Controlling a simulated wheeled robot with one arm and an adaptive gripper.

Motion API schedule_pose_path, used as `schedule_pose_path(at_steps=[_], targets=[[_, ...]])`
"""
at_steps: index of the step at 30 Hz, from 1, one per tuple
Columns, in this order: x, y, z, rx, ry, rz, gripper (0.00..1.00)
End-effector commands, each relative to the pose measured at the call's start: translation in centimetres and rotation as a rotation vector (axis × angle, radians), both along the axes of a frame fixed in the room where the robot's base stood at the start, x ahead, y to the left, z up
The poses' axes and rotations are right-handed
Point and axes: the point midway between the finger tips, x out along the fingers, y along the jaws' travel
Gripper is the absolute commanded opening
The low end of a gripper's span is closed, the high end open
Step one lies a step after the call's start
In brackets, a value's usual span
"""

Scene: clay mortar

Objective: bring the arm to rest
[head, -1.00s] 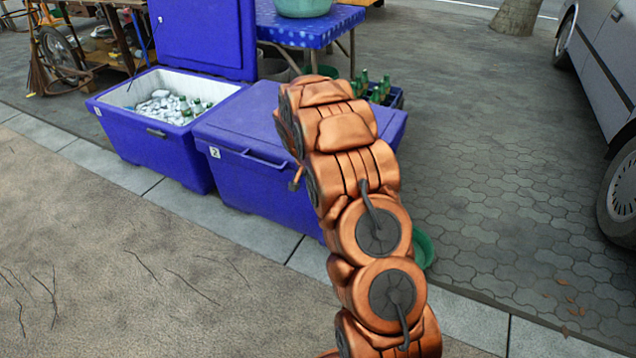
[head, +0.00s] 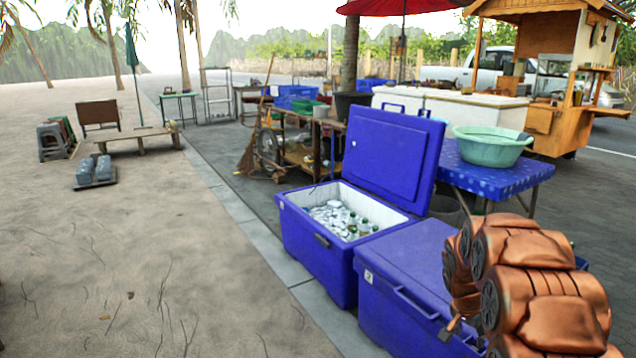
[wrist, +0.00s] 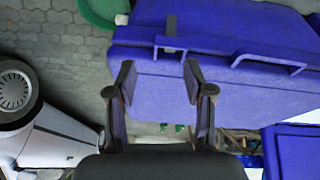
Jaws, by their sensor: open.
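My gripper (wrist: 158,85) is open in the wrist view, with its two dark fingers apart and nothing between them. The front wall of a closed blue cooler (wrist: 235,90) is beyond the fingers. The wrist picture appears upside down. In the head view my copper arm is folded at the lower right, in front of the closed blue cooler (head: 405,272). My gripper's fingers cannot be made out in the head view.
An open blue cooler (head: 315,250) with ice and bottles stands left of the closed one. A blue table (head: 490,180) with a green basin (head: 488,150) is behind. A wooden food cart (head: 545,70) is at the back right. Open sand (head: 130,260) lies on the left.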

Motion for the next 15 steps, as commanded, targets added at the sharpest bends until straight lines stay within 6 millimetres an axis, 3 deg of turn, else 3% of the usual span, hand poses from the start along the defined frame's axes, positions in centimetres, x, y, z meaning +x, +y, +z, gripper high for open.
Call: schedule_pose_path(at_steps=[1, 15], targets=[[-1.0, 0.8, 3.0, 0.002, 0.012, 0.021, 0.52], [-11.7, 7.9, 17.3, 0.061, 0.158, 0.242, 0.52]])
